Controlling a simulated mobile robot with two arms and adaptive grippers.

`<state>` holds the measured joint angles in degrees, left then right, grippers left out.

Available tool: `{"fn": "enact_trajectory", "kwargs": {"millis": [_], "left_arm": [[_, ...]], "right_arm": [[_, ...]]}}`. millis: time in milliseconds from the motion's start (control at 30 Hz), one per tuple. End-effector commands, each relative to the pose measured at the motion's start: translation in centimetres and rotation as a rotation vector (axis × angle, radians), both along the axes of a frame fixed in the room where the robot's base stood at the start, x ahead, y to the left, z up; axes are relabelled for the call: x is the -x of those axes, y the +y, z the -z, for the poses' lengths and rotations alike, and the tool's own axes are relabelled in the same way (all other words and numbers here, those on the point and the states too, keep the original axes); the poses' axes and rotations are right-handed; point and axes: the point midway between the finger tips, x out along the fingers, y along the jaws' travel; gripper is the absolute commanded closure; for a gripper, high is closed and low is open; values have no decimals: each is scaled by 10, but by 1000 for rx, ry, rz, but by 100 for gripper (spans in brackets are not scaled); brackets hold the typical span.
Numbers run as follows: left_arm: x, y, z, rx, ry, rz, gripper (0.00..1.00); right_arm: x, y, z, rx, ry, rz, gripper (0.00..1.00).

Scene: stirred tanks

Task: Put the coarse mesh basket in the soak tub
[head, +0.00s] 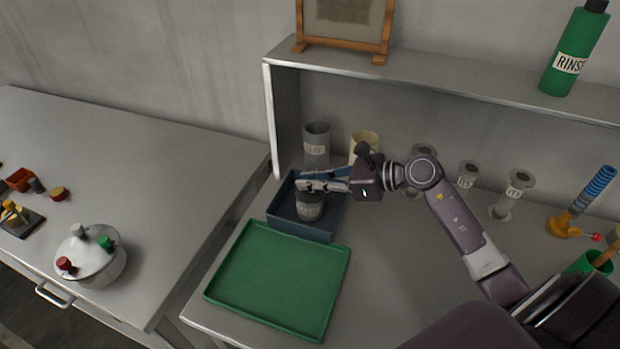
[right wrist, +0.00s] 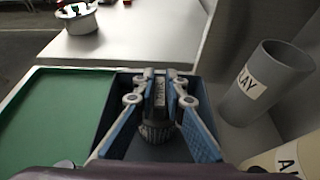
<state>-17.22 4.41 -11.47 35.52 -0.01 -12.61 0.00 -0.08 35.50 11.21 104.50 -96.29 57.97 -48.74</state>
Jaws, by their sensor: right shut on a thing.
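The soak tub (head: 292,231) is a dark blue-grey open box on the right-hand bench; its wall also shows in the right wrist view (right wrist: 205,105). The coarse mesh basket (head: 309,211) is a small dark grey round basket with a pale label; it shows in the right wrist view (right wrist: 157,133) too. My right gripper (head: 310,184) is shut on the upper part of the basket, with a blue finger on each side. The basket is upright within the tub's outline. I cannot tell whether it touches the tub floor. My left gripper is not in view.
An empty green tray (head: 275,285) lies in front of the tub. A grey labelled cup (head: 316,145) and a cream cup (head: 364,141) stand behind it, under the shelf (head: 440,83). Several glass cylinders stand further right. A lidded metal pot (head: 95,266) sits on the left bench.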

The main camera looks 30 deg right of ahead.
Motion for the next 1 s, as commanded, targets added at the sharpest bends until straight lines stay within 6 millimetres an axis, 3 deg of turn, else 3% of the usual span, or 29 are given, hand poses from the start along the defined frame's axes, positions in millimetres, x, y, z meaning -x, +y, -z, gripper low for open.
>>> {"fn": "enact_trajectory", "kwargs": {"millis": [300,333,500,867,1000], "left_arm": [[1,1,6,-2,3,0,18],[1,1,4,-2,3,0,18],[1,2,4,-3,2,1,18],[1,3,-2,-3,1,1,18],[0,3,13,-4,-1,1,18]], "right_arm": [[0,0,4,1,-1,1,100],[0,0,3,1,-1,1,87],[0,0,2,0,0,0,72],[0,0,-3,0,0,0,72],[17,-16,-5,7,0,0,72]]}}
